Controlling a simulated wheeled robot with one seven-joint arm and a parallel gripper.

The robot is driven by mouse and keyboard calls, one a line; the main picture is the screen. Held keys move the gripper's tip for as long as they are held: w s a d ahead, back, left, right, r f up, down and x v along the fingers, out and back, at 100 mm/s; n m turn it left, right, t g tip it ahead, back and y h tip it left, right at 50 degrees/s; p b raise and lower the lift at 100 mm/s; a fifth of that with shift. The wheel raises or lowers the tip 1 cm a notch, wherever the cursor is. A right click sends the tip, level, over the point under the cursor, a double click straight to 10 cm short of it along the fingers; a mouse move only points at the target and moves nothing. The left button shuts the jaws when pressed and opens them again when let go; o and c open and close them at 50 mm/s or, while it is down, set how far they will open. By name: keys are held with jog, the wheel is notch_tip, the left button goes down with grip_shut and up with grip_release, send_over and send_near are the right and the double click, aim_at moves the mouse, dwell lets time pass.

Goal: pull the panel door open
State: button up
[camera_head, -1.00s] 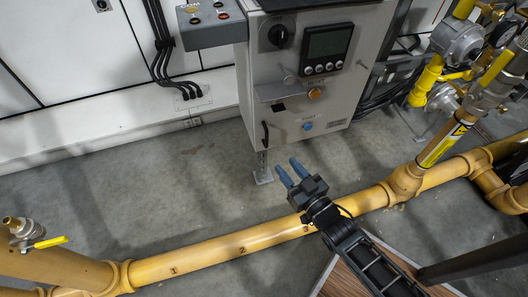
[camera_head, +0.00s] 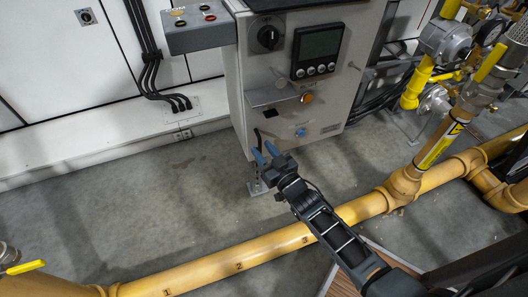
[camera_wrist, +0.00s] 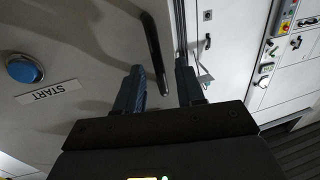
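The grey panel door (camera_head: 335,105) is the front of a control cabinet and looks shut. Its black bar handle (camera_head: 258,137) is near the lower left edge of the door. My gripper (camera_head: 264,152) is open at the lower end of the handle. In the wrist view the handle (camera_wrist: 153,45) runs down into the gap between the two blue-grey fingers. The fingers are apart from each other and not closed on the handle. I cannot tell whether either finger touches it. The blue START button (camera_wrist: 25,69) shows at the left of the wrist view.
A yellow pipe (camera_head: 235,265) runs low across the floor beneath my arm. A grey button box (camera_head: 200,32) juts out left of the cabinet. Yellow-handled valves and gauges stand at the right. The floor (camera_head: 140,200) left of the cabinet is clear.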

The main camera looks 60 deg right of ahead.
jog(key=shift+c, duration=0.4)
grip_shut()
